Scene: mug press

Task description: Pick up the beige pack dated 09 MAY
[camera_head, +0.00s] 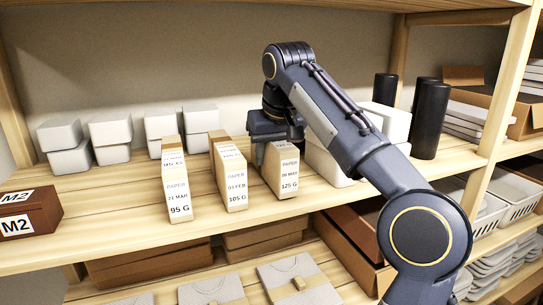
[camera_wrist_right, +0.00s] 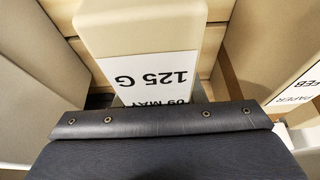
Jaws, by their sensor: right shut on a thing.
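The beige pack dated 09 MAY (camera_head: 286,186), marked 125 G, stands upright on the wooden shelf, the rightmost of three beige packs. My right gripper (camera_head: 272,150) reaches it from above and behind and is shut on it near its top. In the right wrist view the pack (camera_wrist_right: 150,35) shows its label upside down, partly hidden by my gripper. Beside it stand the pack dated 03 FEB (camera_head: 234,190), 105 G, and the pack dated 21 MAR (camera_head: 176,195), 95 G. My left gripper is not in view.
White boxes (camera_head: 110,128) stand in stacks behind the packs. A brown M2 box (camera_head: 28,212) is at the left, and black cylinders (camera_head: 430,120) stand at the right. A lower shelf holds brown boxes and flat packs. Bare shelf lies left of the 95 G pack.

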